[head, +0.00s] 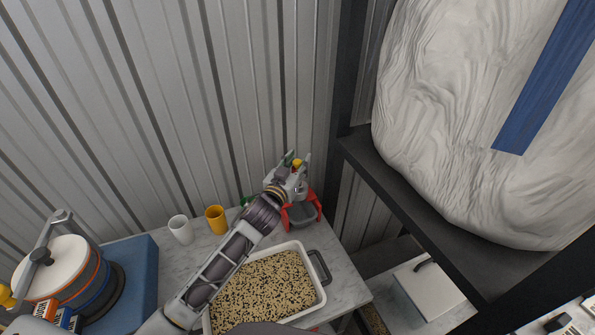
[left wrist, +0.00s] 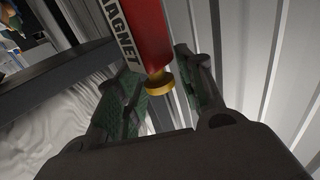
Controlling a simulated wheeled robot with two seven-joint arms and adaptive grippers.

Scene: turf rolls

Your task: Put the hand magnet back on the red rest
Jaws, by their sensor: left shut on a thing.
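My left gripper (head: 293,168) is at the back right of the table, by the corrugated wall. In the left wrist view the hand magnet (left wrist: 142,35) shows as a red body with a white "MAGNET" label and a brass-coloured knob at its near end. The knob lies between the two dark, green-padded fingers, and the gripper is shut on the magnet. In the head view only a small yellow part of it shows at the fingers. The red rest (head: 304,212) stands on the table just below the gripper, partly hidden by it. Whether magnet and rest touch cannot be told. My right gripper is not in view.
A white tray (head: 319,277) of speckled grains stands below my left arm. A white cup (head: 181,229) and a yellow cup (head: 216,219) stand left of the arm. A dark shelf (head: 432,215) bears a big white sack (head: 470,110) at right.

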